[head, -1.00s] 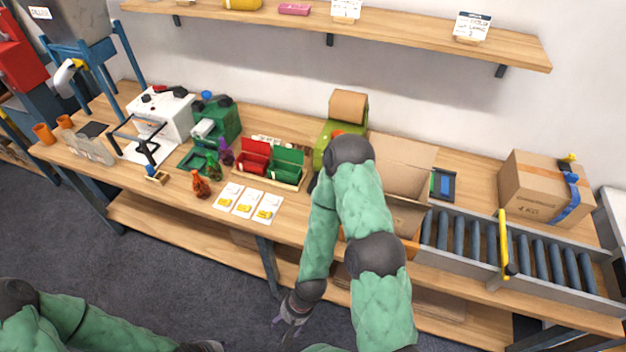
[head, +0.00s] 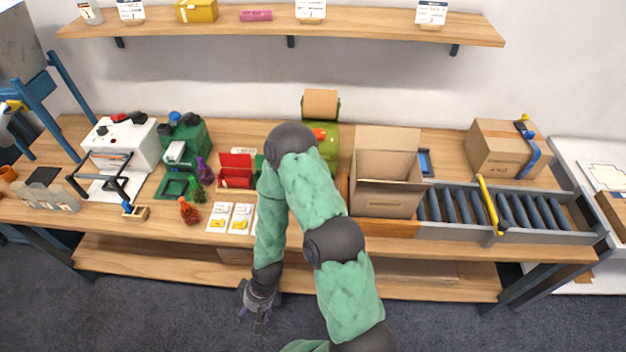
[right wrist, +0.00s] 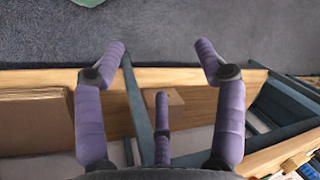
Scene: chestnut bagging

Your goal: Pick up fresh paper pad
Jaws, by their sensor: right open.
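I cannot make out a separate paper pad for certain. A green machine with brown paper (head: 321,104) on top stands at the back of the bench, partly hidden by my right arm. My right gripper (head: 257,312) hangs low in front of the bench, apart from the machine. In the right wrist view, its purple fingers (right wrist: 160,62) are spread and empty, over the lower shelf edge and the floor. My left gripper is not in view.
An open cardboard box (head: 387,197) stands right of the machine, beside a roller conveyor (head: 455,206). A closed carton (head: 500,148) is behind the conveyor. White cards (head: 218,218) and a red tray (head: 236,172) lie to the left. Brown sheets (right wrist: 35,122) lie on the lower shelf.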

